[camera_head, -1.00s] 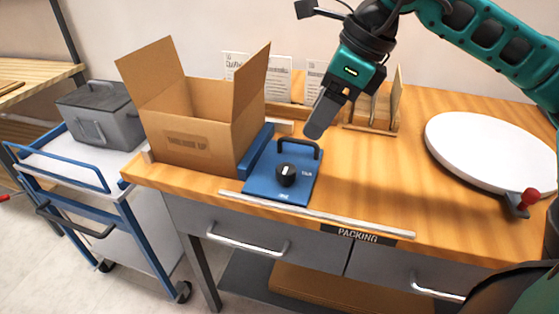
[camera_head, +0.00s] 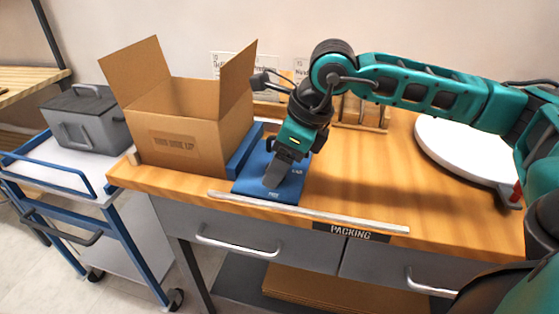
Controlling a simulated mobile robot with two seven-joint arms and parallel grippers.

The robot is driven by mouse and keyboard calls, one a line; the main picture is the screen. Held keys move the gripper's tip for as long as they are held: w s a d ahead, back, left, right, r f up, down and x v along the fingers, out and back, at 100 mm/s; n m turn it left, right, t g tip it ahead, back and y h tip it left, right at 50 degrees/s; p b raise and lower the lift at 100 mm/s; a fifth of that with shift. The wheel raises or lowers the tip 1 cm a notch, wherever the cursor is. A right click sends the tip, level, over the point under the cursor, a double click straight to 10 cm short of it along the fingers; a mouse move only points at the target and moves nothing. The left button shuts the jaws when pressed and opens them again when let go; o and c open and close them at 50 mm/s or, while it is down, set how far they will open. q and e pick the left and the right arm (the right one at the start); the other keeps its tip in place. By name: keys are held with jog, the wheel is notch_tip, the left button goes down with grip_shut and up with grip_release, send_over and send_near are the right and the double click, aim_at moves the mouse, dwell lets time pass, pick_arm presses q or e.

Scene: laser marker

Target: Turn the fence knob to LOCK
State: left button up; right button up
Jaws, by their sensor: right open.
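The blue fence plate (camera_head: 290,190) lies flat on the wooden packing bench, against the right side of the open cardboard box. The black fence knob is hidden behind my right gripper in this view, so its pointer cannot be read. My right gripper (camera_head: 272,184) points down over the plate at the knob's place. Its jaws are open, and whether they are around the knob or only above it cannot be told. The plate's black handle is also covered by my arm. My left gripper is not in view.
The open cardboard box (camera_head: 185,140) stands left of the plate. A metal strip (camera_head: 310,213) runs along the bench's front edge. A white round disc (camera_head: 455,150) is at the right. A trolley with a grey case (camera_head: 87,122) stands at the left. The bench between plate and disc is clear.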

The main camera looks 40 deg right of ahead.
jog(key=c, duration=1.1)
jog(key=shift+o, duration=0.2)
